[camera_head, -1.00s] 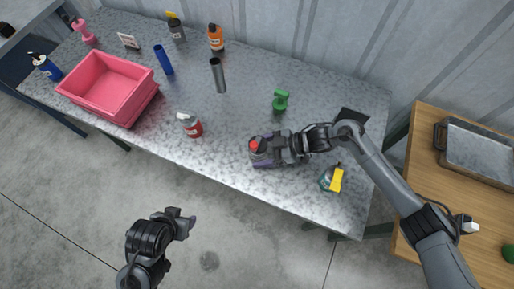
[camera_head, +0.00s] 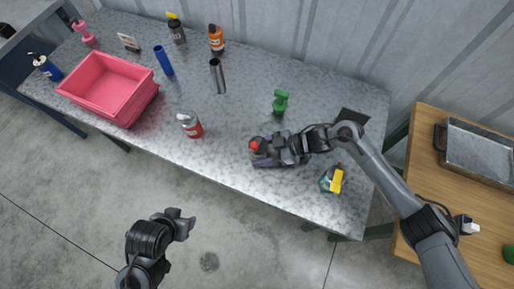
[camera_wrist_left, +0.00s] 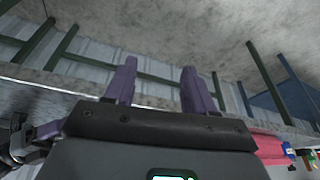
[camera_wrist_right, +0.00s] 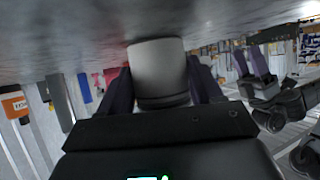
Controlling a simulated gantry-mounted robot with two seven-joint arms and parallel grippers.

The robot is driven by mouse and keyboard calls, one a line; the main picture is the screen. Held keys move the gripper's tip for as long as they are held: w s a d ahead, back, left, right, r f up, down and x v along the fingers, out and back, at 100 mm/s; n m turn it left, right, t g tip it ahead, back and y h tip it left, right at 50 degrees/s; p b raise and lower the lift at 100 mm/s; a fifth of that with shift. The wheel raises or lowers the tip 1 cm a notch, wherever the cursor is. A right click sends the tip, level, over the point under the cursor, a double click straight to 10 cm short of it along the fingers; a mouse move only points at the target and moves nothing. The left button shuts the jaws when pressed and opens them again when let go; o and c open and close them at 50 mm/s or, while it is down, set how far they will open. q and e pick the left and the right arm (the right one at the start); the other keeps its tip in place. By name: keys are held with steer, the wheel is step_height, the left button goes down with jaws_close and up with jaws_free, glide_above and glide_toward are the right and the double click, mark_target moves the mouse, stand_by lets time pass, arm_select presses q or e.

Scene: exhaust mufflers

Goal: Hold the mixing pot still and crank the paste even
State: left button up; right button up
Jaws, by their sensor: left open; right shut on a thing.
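The mixing pot, seemingly the pale grey cylinder (camera_wrist_right: 160,70), stands between the fingers of my right gripper in the right wrist view. My right gripper (camera_head: 259,153) is shut on it near the front edge of the table. In the head view a small red part (camera_head: 254,146) shows at the pot's top; the gripper covers most of the rest. I cannot make out a crank or the paste clearly. My left gripper (camera_head: 188,222) is open and empty, out over the floor in front of the table. Its two purple fingers stand apart in the left wrist view (camera_wrist_left: 158,75).
The grey table (camera_head: 235,140) carries a pink bin (camera_head: 150,102), a red-and-silver can (camera_head: 190,125), a steel tube (camera_head: 217,76), a blue tube (camera_head: 163,60), a green object (camera_head: 280,102) and a yellow-topped item (camera_head: 337,181). Several bottles stand behind.

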arm_select(q)
steer(key=shift+c, duration=0.7)
